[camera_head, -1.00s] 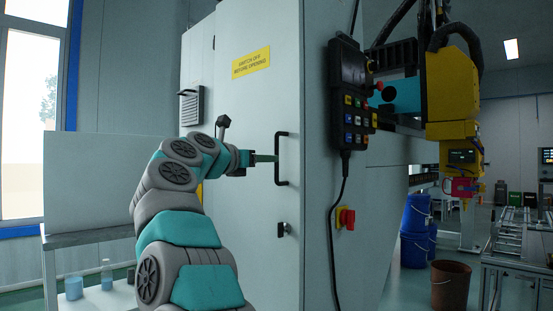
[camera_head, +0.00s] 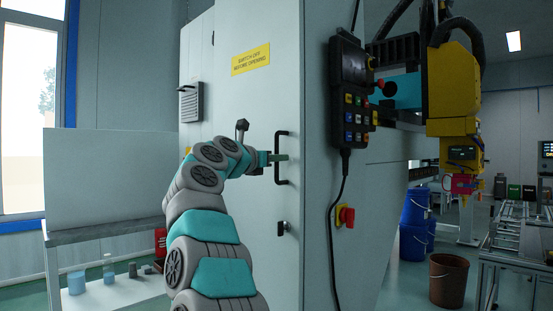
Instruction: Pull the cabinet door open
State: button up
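The cabinet door (camera_head: 240,110) is a tall pale grey panel with a yellow warning label. It looks shut, flush with the cabinet. Its black vertical bar handle (camera_head: 281,174) is near the right edge. The fingers overlap the bar in this view. The picture is too small to show whether they are closed on it or apart. A small black latch (camera_head: 283,228) sits below the handle.
A control pendant (camera_head: 352,95) hangs on the cabinet's right side above a red knob (camera_head: 346,216). A table (camera_head: 105,229) with a pale upright panel stands at left. Blue buckets (camera_head: 413,240) and a brown bucket (camera_head: 447,280) stand on the floor at right.

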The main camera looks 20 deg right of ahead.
grip_shut()
dwell(1.0)
